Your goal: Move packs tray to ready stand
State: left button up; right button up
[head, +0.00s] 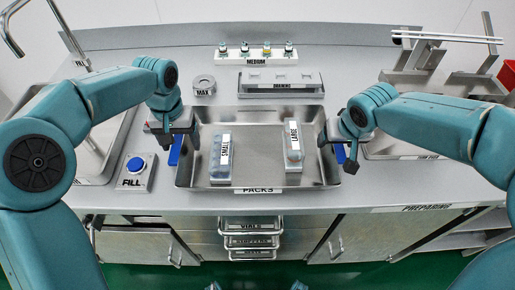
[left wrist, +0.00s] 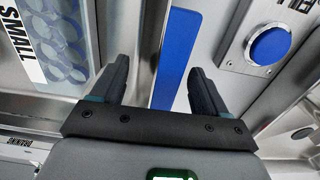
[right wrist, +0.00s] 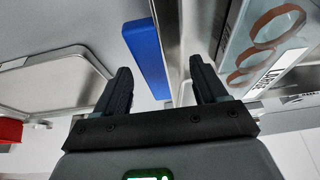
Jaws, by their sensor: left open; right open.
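The metal packs tray (head: 258,180) lies on the counter, labelled PACKS at its front. It holds a SMALL pack (head: 221,158) and a LARGE pack (head: 293,150). A blue handle (head: 174,150) is on its left side and another (head: 340,153) on its right. My left gripper (head: 182,146) is open at the left handle; in the left wrist view the blue handle (left wrist: 175,58) shows between the fingers. My right gripper (head: 338,146) is open at the right side; the right handle (right wrist: 147,58) appears between its fingers. I cannot tell contact. No label reading READY is visible.
A FILL button box (head: 135,172) stands left of the tray beside a sink (head: 95,150). A MAX dish (head: 203,86), a DRAINING rack (head: 280,82) and a MEDIUM rack (head: 255,56) are behind. Metal stands (head: 415,65) are at back right. Drawers (head: 251,240) are below.

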pick_arm(q)
jog(key=shift+s+f, duration=0.15)
jog(key=shift+f, duration=0.6)
pick_arm(e)
jog(key=shift+w+f, duration=0.2)
jog(key=shift+f, duration=0.5)
pick_arm(q)
jog(key=shift+f, duration=0.1)
pick_arm(e)
jog(key=shift+w, duration=0.1)
pick_arm(q)
grip_shut()
pick_arm(e)
grip_shut()
jog(key=shift+r, duration=0.1)
